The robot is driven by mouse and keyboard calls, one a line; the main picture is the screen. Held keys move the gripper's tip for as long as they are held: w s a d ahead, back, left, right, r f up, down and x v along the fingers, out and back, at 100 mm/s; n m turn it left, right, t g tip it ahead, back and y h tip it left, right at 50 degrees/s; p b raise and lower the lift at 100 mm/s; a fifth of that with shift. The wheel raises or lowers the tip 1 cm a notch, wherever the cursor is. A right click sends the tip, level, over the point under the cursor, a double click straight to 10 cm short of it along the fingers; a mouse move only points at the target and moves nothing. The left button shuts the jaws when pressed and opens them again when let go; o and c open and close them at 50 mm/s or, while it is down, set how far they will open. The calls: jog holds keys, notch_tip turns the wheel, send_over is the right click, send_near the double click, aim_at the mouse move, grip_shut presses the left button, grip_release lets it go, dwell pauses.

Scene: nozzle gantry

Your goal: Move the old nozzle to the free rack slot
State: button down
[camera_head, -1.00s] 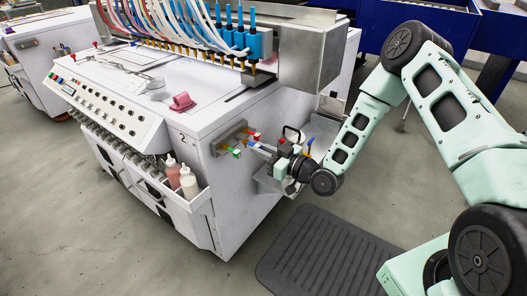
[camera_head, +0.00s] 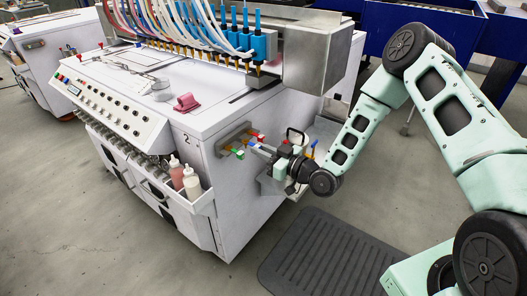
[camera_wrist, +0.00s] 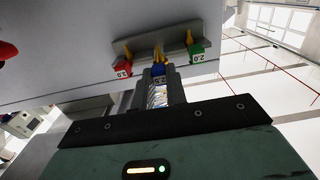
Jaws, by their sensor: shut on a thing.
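My gripper (camera_wrist: 160,88) is shut on a blue nozzle block (camera_wrist: 159,70) marked 2.0 with a yellow tip, most likely the old nozzle. The rack (camera_wrist: 130,44) is a grey bar on the machine's side wall; it also shows in the head view (camera_head: 232,131). A red nozzle (camera_wrist: 122,68) sits at the rack's left and a green nozzle (camera_wrist: 197,54) at its right. The blue nozzle is in front of the rack between them. Its tip overlaps the rack, but I cannot tell whether it is in a slot. In the head view my gripper (camera_head: 262,149) points at the rack.
The white machine (camera_head: 235,195) fills the space before my arm. Its bottle tray (camera_head: 203,198) holds bottles below and left of the rack. Several blue nozzle holders (camera_head: 245,42) hang above. A dark mat (camera_head: 320,255) lies on the floor.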

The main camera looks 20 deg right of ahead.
jog(key=shift+b+x, duration=0.4)
jog(key=shift+x, duration=0.8)
dwell(0.6)
jog(key=shift+f+b, duration=0.2)
jog(key=shift+b, duration=0.2)
dwell(1.0)
jog(key=c, duration=1.3)
grip_release()
jog(key=shift+c, duration=0.2)
jog(key=b+v, duration=0.1)
jog(key=v, duration=1.6)
jog(key=shift+d, duration=0.15)
